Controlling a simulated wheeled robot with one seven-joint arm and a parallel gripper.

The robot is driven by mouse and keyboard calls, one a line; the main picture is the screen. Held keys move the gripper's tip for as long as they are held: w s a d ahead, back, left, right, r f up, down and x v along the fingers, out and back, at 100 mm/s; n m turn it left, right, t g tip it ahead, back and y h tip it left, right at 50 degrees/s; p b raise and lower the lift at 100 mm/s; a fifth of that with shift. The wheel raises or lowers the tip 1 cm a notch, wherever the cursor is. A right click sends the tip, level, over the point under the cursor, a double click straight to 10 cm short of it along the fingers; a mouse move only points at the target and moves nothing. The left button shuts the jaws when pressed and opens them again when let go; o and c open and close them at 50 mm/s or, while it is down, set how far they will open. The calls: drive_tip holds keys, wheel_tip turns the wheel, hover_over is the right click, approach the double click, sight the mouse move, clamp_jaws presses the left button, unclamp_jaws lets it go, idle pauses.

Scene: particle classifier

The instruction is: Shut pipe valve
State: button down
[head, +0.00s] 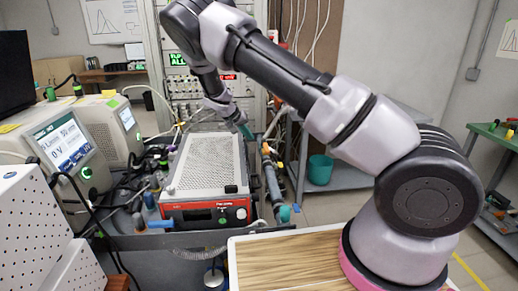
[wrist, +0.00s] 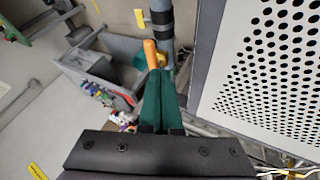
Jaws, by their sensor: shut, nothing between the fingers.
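My gripper (head: 247,131) has teal fingers and is beside the upper end of a grey pipe (head: 271,182), right of the perforated box. In the wrist view the teal fingers (wrist: 155,75) lie together with nothing between them. An orange valve handle (wrist: 150,52) shows right at the fingertips, against the grey pipe (wrist: 161,28); I cannot tell whether they touch. A yellow handle (wrist: 140,18) sticks out sideways farther along the pipe. The fingers partly hide the valve body.
A perforated-top box with a red front (head: 207,213) stands left of the pipe, close to my gripper. Instruments with screens (head: 66,145) and cables crowd the left. A wooden-topped surface (head: 290,262) is in front. A teal bin (head: 320,169) stands on a cart behind.

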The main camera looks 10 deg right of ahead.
sight(266, 148)
idle(0.3)
drive_tip(key=x, duration=1)
